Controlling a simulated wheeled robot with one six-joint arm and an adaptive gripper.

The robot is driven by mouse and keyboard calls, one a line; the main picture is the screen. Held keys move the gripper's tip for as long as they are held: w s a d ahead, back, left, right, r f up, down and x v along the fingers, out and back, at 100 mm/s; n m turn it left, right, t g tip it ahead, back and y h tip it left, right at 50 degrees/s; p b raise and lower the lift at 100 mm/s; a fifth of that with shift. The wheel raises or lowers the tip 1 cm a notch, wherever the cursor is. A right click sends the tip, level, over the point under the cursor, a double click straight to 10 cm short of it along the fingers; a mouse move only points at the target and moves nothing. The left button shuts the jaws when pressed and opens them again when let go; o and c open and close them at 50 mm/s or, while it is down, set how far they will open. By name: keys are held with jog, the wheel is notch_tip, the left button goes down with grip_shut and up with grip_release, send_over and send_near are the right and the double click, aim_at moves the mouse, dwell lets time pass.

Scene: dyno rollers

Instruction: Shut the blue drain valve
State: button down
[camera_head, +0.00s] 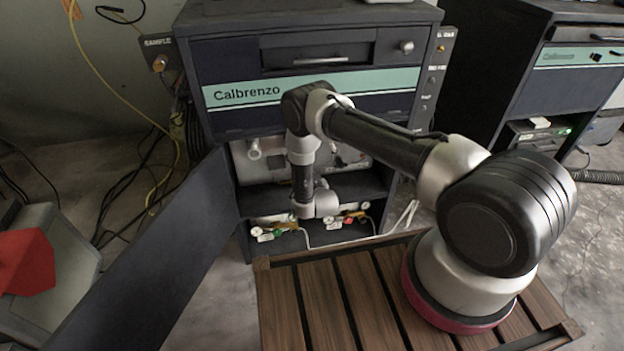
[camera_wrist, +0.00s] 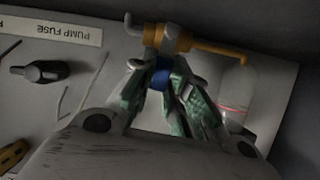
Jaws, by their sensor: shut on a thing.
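The blue drain valve handle (camera_wrist: 161,74) shows in the wrist view between the two fingertips of my gripper (camera_wrist: 160,84). My gripper is shut on it. Just beyond the blue part is a brass-coloured valve body and pipe (camera_wrist: 205,50), which runs right and bends down to a clear bottle (camera_wrist: 238,88). A grey lever-like part (camera_wrist: 130,22) stands at the left of the brass body. In the head view my arm reaches into the open lower bay of the Calbrenzo cabinet (camera_head: 232,92). My gripper and the blue handle are hidden there behind my wrist.
A "PUMP FUSE" label (camera_wrist: 50,32) and a black knob (camera_wrist: 40,72) are left of the gripper. The cabinet's door (camera_head: 150,262) hangs open at the left. Small fittings (camera_head: 354,216) sit on the bay floor. A slatted wooden platform (camera_head: 318,305) lies in front.

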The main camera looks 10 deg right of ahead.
jog(key=shift+a+n+h, duration=0.3)
jog(key=shift+n+h, duration=0.1)
dwell(0.3)
jog(key=c, duration=1.7)
grip_release()
jog(key=shift+o, duration=0.2)
jog(key=v, duration=1.2)
jog(key=shift+a, duration=0.1)
